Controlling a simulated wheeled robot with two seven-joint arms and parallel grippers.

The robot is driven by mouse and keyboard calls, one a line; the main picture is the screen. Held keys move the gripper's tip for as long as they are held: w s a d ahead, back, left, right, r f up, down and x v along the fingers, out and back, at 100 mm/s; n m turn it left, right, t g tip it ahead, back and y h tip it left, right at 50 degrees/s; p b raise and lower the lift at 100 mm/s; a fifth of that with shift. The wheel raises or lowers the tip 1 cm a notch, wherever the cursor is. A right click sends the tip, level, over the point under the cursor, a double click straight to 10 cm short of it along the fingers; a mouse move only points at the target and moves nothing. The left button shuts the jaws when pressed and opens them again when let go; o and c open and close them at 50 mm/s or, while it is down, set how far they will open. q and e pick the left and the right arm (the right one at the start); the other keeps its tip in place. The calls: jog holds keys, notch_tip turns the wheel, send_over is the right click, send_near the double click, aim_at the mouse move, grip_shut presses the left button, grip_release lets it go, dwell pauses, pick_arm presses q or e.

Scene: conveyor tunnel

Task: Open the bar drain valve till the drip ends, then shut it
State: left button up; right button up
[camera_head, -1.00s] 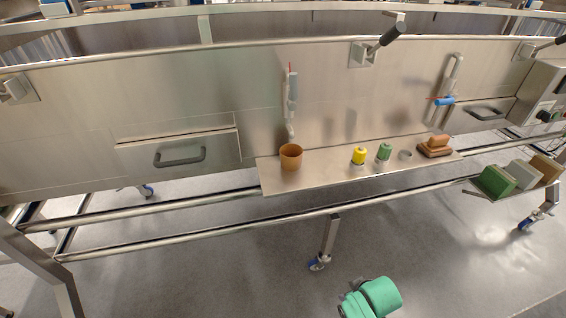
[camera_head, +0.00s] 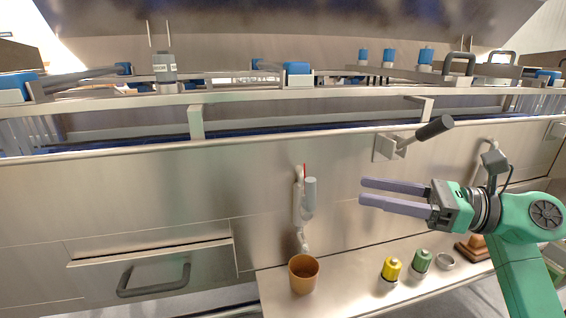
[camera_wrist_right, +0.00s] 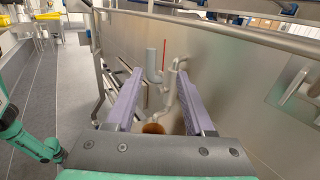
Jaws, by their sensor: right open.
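The drain valve (camera_head: 308,200) is a grey pipe fitting on the steel side panel, with a thin red lever (camera_head: 304,172) standing upright. An orange-brown cup (camera_head: 304,275) stands on the shelf below its spout. No drip can be made out. My right gripper (camera_head: 362,192) is open and empty, to the right of the valve, its fingers pointing left towards it. In the right wrist view the valve (camera_wrist_right: 172,88) and its red lever (camera_wrist_right: 164,54) show between the open fingers, beyond the tips. The cup (camera_wrist_right: 153,128) is partly hidden there. My left gripper is out of view.
A yellow-topped pot (camera_head: 391,268), a green-topped pot (camera_head: 422,260) and a small ring (camera_head: 445,261) stand on the shelf (camera_head: 350,298) right of the cup. A black-handled lever (camera_head: 434,127) juts out above my gripper. A drawer handle (camera_head: 153,281) is at lower left.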

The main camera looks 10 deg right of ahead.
aim_at(314, 180)
jog(key=a+p, duration=0.1)
jog(key=a, duration=0.1)
jog(key=w+a+r+p, duration=0.1)
jog(key=a, duration=0.1)
jog(key=a+p, duration=0.2)
jog(key=shift+w+a+r, duration=0.25)
jog(key=shift+a, duration=0.15)
jog(key=x, duration=0.2)
jog(key=p+x, duration=0.1)
jog(key=x, duration=0.1)
jog(key=f+p+x, duration=0.1)
jog(key=x, duration=0.2)
jog(key=shift+w+d, duration=0.1)
jog(key=shift+w, duration=0.15)
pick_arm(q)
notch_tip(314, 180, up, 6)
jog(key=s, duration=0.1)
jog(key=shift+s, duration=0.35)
pick_arm(e)
grip_shut()
